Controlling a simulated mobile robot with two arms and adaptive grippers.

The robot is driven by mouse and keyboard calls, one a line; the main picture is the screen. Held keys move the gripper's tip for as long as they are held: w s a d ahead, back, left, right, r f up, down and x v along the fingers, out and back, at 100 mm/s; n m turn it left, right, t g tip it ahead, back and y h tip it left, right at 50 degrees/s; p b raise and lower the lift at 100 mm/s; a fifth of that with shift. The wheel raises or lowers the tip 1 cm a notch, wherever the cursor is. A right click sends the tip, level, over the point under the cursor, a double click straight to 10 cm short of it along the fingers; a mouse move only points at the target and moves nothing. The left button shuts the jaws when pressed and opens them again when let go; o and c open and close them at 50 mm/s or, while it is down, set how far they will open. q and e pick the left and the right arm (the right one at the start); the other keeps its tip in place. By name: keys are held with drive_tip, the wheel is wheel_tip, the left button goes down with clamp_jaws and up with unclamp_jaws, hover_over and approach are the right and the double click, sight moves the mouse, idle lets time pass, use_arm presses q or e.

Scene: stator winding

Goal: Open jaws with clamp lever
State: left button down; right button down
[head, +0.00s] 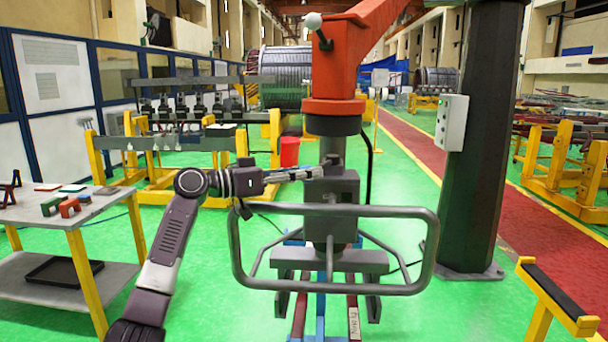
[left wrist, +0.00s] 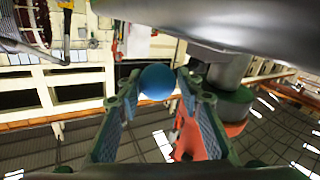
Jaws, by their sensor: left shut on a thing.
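The clamp lever's blue ball knob (left wrist: 158,82) sits between my left gripper's fingertips in the left wrist view. The left gripper (left wrist: 155,85) is shut on it. In the head view my left gripper (head: 318,173) reaches in from the left at the grey clamp housing (head: 338,190), below the orange arm; the knob cannot be made out there. The grey jaws (head: 330,262) hang under the housing, behind the tubular handle frame (head: 340,211); a blue and red frame stands below them. My right gripper is not in view.
A white ball-ended lever (head: 313,22) sticks out from the orange arm (head: 345,60). A dark column (head: 480,150) with a switch box (head: 452,122) stands at right. A side table (head: 75,225) with small coloured blocks stands at left. Green floor is open between them.

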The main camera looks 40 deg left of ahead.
use_arm(q)
drive_tip(key=shift+d, duration=0.1)
drive_tip(key=c, duration=1.4)
unclamp_jaws()
drive_tip(key=shift+c, duration=0.2)
drive_tip(key=v, duration=1.2)
drive_tip(key=shift+w, duration=0.1)
